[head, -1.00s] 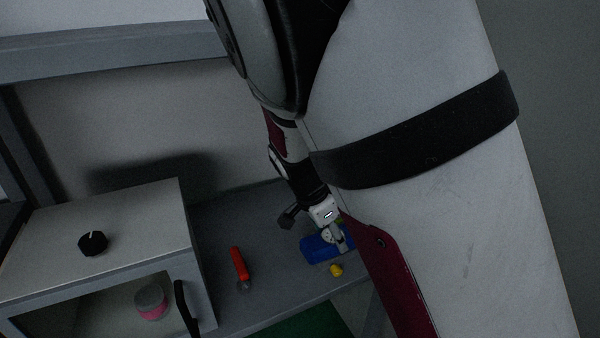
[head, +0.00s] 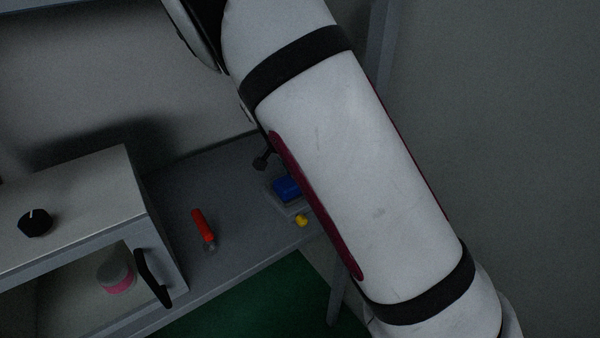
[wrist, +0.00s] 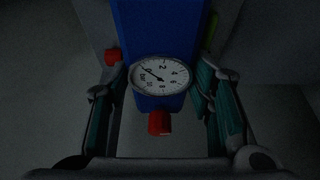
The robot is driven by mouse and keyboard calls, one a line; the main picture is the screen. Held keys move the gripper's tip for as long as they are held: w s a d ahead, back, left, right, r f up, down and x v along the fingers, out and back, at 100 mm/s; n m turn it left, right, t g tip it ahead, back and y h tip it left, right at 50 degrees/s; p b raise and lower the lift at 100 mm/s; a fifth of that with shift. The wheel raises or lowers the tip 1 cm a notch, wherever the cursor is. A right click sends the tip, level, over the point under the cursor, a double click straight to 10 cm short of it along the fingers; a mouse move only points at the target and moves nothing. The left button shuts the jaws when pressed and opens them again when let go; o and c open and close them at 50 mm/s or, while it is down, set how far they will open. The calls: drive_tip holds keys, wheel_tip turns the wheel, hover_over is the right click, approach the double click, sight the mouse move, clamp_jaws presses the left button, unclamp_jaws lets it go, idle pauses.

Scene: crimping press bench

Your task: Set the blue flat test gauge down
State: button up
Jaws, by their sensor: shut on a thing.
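The blue flat test gauge (wrist: 158,35) fills the upper middle of the wrist view. It has a blue body, a round white dial and red parts at its left and near end. My gripper (wrist: 158,80) is shut on it, with a finger on each side of the dial. In the head view the blue body (head: 287,188) shows at the right of the bench, partly behind my arm. It appears over a pale grey plate (head: 294,209); I cannot tell whether it touches it. My gripper is hidden behind my arm there.
A red-handled tool (head: 202,224) lies on the grey bench (head: 178,198). A small yellow piece (head: 301,220) is near the bench's front edge. A grey box unit (head: 80,205) with a black knob and handle stands at left; a pink-and-grey jar (head: 115,276) shows inside its front.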

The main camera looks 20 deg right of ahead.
drive_tip(key=o, duration=1.4)
drive_tip(key=shift+a+r, duration=0.2)
drive_tip(key=shift+r, duration=0.2)
drive_tip(key=v, duration=0.2)
drive_tip(key=shift+a+r, duration=0.2)
drive_tip(key=shift+r, duration=0.1)
drive_tip(key=s+a, duration=0.3)
drive_tip(key=a, duration=0.8)
drive_tip(key=shift+s+f, duration=0.15)
drive_tip(key=shift+s, duration=0.25)
